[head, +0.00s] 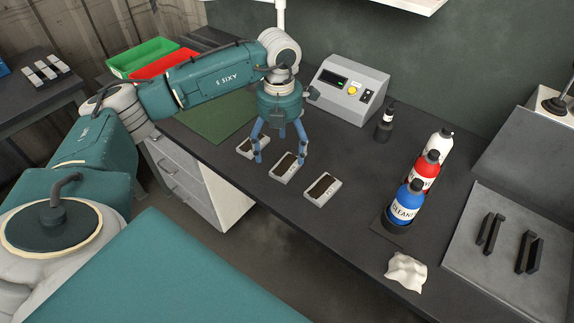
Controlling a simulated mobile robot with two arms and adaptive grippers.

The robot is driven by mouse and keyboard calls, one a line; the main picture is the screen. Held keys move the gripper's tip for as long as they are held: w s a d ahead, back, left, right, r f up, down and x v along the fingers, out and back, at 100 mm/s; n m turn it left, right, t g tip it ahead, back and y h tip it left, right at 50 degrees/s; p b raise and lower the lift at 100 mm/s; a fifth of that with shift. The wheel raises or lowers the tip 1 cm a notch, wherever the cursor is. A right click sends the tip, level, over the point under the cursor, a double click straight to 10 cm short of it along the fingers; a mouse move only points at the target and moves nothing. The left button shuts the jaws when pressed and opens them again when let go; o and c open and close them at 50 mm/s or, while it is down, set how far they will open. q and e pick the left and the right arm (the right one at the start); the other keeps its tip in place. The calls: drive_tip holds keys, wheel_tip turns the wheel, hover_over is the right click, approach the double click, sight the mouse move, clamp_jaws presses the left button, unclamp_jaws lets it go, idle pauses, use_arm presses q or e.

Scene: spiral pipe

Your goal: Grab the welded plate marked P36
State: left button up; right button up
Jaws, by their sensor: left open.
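Three small light-grey plates with dark brown centres lie in a row on the dark bench: a left plate (246,148), a middle plate (284,172) and a right plate (322,187). Their markings are too small to read, so I cannot tell which is P36. My left gripper (279,158) points down over the left and middle plates. Its blue fingers are spread open, with one in front of the left plate and others by the middle plate. I cannot tell whether they touch either plate. My right gripper is not in view.
Behind the plates stand a grey control box (350,92) and a small black bottle (385,122). Several cleaner bottles, including a blue one (403,208), and a crumpled white cloth (406,272) are to the right. Green (140,55) and red (160,66) trays lie at the back left.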

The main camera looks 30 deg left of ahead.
sight(283, 163)
use_arm(q)
drive_tip(key=f, duration=0.1)
drive_tip(key=f+p, duration=0.1)
drive_tip(key=f, duration=0.1)
drive_tip(key=shift+d+f, duration=0.25)
drive_tip(key=shift+f, duration=0.4)
drive_tip(key=shift+w+f, duration=0.1)
drive_tip(key=shift+f, duration=0.1)
drive_tip(key=c, duration=1.6)
drive_tip(key=shift+r, duration=0.1)
drive_tip(key=c, duration=0.3)
drive_tip(key=shift+w, duration=0.1)
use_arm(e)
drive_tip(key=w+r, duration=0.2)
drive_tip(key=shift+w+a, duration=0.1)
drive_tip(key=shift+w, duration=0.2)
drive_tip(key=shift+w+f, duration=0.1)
